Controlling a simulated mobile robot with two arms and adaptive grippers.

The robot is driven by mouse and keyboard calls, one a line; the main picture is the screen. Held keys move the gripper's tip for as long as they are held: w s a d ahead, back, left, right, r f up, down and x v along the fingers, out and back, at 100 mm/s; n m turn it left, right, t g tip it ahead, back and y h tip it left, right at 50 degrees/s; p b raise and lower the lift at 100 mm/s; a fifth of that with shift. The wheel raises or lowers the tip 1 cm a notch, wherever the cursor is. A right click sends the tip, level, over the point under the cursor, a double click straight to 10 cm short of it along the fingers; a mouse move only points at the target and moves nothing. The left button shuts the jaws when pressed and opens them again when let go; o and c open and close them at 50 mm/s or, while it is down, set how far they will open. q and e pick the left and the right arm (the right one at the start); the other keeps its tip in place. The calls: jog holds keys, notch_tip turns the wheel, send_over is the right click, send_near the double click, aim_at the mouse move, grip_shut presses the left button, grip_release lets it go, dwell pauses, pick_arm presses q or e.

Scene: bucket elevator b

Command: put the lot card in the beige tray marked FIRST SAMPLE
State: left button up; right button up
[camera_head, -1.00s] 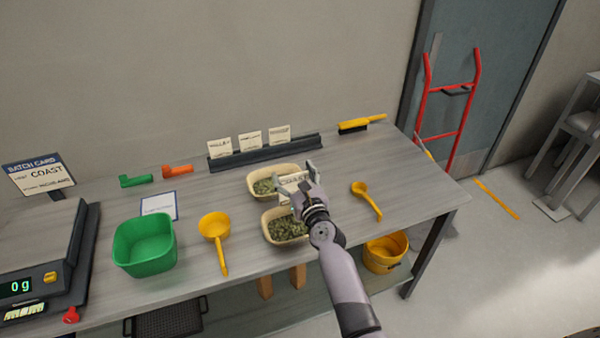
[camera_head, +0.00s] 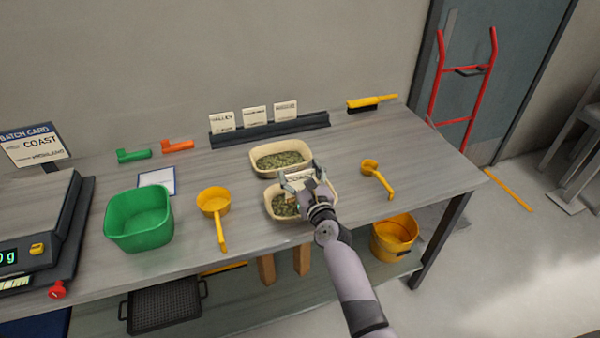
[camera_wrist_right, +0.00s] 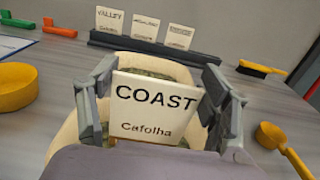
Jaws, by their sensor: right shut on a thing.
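My right gripper (camera_head: 299,184) is shut on the lot card, which reads COAST and Cafolha in the right wrist view (camera_wrist_right: 155,108). The card is held by its sides between the fingers, with its printed face toward the wrist camera. In the head view the gripper is over the near beige tray (camera_head: 272,213), partly covering it. I cannot tell whether the card touches the tray or its contents. The far beige tray (camera_head: 254,168) stands just behind. Both trays hold greenish beans. No FIRST SAMPLE marking is readable on either. My left gripper is not in view.
A dark rack (camera_head: 270,131) with several upright cards stands behind the trays. A yellow scoop (camera_head: 213,200) and a green bin (camera_head: 139,220) are left; another yellow scoop (camera_head: 376,177) is right. A yellow brush (camera_head: 372,102) lies at the back. A scale (camera_head: 38,235) is far left.

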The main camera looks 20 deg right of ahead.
jog(key=o, duration=1)
dwell(0.3)
notch_tip(320, 180, up, 7)
jog(key=p, duration=0.7)
jog(key=shift+r, duration=0.1)
